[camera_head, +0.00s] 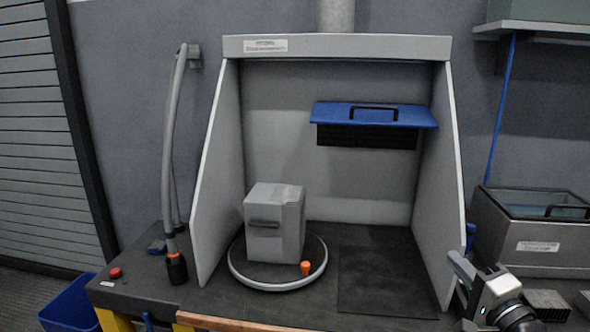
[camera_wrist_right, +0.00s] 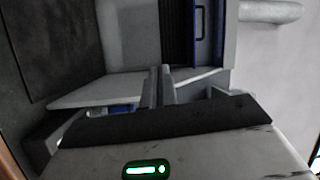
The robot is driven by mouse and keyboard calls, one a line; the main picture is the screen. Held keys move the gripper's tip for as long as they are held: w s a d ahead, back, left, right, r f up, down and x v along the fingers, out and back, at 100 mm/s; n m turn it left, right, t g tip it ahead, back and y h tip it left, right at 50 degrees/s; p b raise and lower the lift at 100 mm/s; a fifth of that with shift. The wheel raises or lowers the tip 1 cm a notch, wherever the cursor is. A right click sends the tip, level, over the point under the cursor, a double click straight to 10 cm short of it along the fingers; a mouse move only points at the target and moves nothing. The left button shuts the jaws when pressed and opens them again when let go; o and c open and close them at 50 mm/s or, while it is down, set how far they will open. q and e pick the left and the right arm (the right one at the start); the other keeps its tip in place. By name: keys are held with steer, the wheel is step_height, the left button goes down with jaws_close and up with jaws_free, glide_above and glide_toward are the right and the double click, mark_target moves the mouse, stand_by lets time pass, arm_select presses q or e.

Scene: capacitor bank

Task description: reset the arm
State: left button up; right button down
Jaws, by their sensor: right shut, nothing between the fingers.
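My right gripper (camera_head: 460,262) is at the lower right in the head view, just outside the right wall of the grey booth. It points up and to the left, apart from the things on the bench. In the right wrist view its two fingers (camera_wrist_right: 159,87) stand close together, shut with nothing between them. My left arm and gripper do not show in either view.
A grey box (camera_head: 276,228) stands on a round turntable (camera_head: 258,285) with an orange knob (camera_head: 305,268) inside the booth (camera_head: 213,180). A blue-lidded vent (camera_head: 372,114) is on its back wall. A metal tank (camera_head: 530,232) stands at right. A dark mat (camera_head: 388,278) is bare.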

steer(key=s+a+f+n+g, duration=0.3)
steer(key=s+f+n, duration=0.4)
steer(key=s+f, duration=0.15)
steer(key=s+a+f+n+g+h, duration=0.1)
steer(key=s+a+f+n+g, duration=0.2)
steer(key=s+f+n, duration=0.5)
steer(key=s+a+f+n+g, duration=0.3)
steer(key=s+f+n+g, duration=0.15)
steer(key=s+f, duration=0.35)
steer(key=a+r+m+t, duration=0.2)
steer(key=a+m, duration=0.2)
steer(key=a, duration=0.3)
steer(key=shift+w+r, duration=0.25)
steer(key=shift+w, duration=0.15)
